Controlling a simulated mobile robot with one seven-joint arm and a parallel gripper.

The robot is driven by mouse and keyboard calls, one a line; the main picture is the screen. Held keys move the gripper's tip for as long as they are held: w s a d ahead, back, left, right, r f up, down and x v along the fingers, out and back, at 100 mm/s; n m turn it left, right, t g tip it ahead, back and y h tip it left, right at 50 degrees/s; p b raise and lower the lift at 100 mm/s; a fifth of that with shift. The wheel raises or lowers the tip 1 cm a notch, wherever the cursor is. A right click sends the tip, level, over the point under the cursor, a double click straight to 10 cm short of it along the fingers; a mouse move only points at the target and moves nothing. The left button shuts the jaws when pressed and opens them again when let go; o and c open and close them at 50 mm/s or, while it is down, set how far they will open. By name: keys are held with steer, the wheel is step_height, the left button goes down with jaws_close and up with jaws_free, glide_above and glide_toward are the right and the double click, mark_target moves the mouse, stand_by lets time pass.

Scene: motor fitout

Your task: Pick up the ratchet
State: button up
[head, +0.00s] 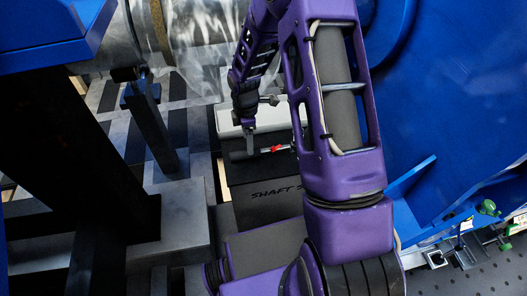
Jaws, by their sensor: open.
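The ratchet (276,149) is a small, slim tool with a red part. My purple forearm hides part of the lettering and the right side of the box, and may cover one end of the ratchet. My gripper (251,142) points down over the box, right at the ratchet. It is open, with a grey finger beside the tool. I cannot tell from this view whether the finger touches it.
A pale grey block (228,122) stands behind the ratchet. A grey post on a base (160,130) stands to the left, below a clear-wrapped cylinder (200,40). A large blue housing (450,100) fills the right. Green-knobbed clamps (489,208) sit at the lower right.

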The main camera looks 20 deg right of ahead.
mark_target(265, 150)
steer(key=f, duration=0.5)
steer(key=shift+s+d+f, duration=0.1)
steer(key=shift+s+d, duration=0.15)
steer(key=shift+d, duration=0.15)
steer(key=shift+c, duration=0.3)
jaws_close()
stand_by(0.6)
